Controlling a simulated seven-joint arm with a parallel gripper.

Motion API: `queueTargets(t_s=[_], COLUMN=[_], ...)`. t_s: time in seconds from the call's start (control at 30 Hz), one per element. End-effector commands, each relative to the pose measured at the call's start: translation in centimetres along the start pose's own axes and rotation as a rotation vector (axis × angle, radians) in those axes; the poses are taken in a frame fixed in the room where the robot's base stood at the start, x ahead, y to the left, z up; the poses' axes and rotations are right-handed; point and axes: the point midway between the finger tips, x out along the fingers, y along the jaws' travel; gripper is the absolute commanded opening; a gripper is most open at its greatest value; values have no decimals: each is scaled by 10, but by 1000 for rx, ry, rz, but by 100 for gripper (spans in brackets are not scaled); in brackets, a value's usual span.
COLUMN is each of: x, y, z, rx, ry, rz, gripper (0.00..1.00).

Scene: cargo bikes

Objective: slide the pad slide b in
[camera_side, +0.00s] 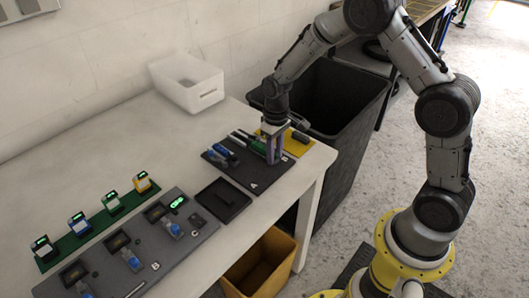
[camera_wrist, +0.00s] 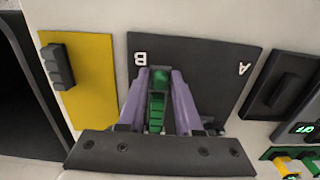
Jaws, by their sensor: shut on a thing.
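My gripper (camera_wrist: 161,76), with purple fingers, is down at the dark board (camera_wrist: 215,78) and shut on a green piece, the pad slide b (camera_wrist: 156,108), beside the white letter B (camera_wrist: 140,57). In the side view my gripper (camera_side: 273,158) stands at the right part of the dark board (camera_side: 234,172), and green (camera_side: 258,147) shows just left of the fingers. The letter A (camera_wrist: 243,69) marks the board's other side. Blue pieces (camera_side: 222,152) lie on the A side. The contact under the fingers and the slide's seating are hidden.
A yellow mat (camera_side: 298,148) with a dark block lies close beyond the board. A small black tray (camera_side: 233,210), a grey board (camera_side: 140,258) and a green strip (camera_side: 95,228) with several small devices lie nearer. A white bin (camera_side: 172,92) stands by the wall.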

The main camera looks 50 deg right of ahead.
Motion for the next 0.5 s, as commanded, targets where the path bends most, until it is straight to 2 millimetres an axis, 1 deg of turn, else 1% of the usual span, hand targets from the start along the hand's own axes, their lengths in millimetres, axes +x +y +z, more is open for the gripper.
queueTargets(t_s=[0.1, 0.5], x=[0, 0], y=[0, 0], z=[-8, -30], rx=[0, 0], ry=[5, 5], rz=[0, 0], gripper=[0, 0])
